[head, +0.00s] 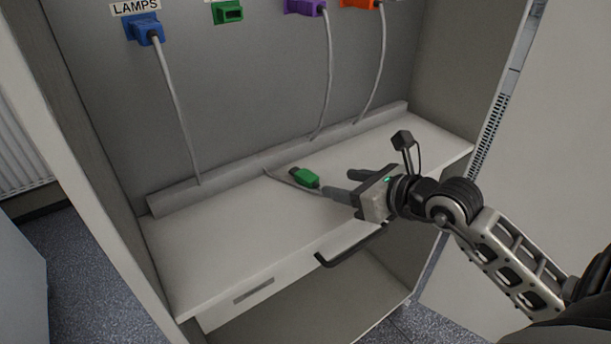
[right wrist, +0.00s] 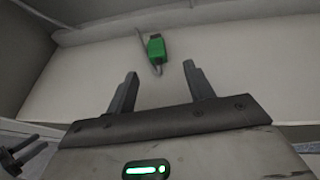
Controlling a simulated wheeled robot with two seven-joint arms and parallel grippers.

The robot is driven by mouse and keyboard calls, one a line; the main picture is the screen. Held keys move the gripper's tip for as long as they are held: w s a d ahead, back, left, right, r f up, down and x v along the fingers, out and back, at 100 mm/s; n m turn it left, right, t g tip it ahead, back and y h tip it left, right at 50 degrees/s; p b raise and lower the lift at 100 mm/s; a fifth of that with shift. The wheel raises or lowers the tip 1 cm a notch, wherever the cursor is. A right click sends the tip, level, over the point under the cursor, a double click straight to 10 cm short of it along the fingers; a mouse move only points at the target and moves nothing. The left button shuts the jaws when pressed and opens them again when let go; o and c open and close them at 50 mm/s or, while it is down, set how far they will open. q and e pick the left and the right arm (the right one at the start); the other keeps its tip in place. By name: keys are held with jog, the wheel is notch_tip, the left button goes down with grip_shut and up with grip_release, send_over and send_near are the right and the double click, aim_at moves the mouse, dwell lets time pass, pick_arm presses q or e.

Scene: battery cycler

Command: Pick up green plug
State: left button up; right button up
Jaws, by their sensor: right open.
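The green plug (head: 305,178) lies on the white shelf (head: 215,262), with its grey cable running off toward the shelf's back. In the right wrist view the green plug (right wrist: 156,48) lies beyond the fingertips, roughly centred between them. My right gripper (head: 346,184) is open and empty, reaching in from the right, with its fingers close to the plug but not around it. It also shows in the right wrist view (right wrist: 160,75). A green socket (head: 228,13) is on the back panel with nothing plugged in. My left gripper is not in view.
Blue (head: 144,28), purple (head: 306,7) and orange (head: 360,3) plugs sit in the back panel, their grey cables hanging to a raised ledge (head: 240,166) along the shelf's back. Cabinet walls bound both sides. A dark handle (head: 350,246) juts from the front edge. The shelf's left part is clear.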

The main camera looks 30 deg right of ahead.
aim_at(314, 179)
jog(key=x, duration=0.5)
jog(key=p+x, duration=0.1)
jog(key=x, duration=0.2)
jog(key=shift+a, duration=0.25)
jog(key=shift+s, duration=0.1)
jog(key=c, duration=1)
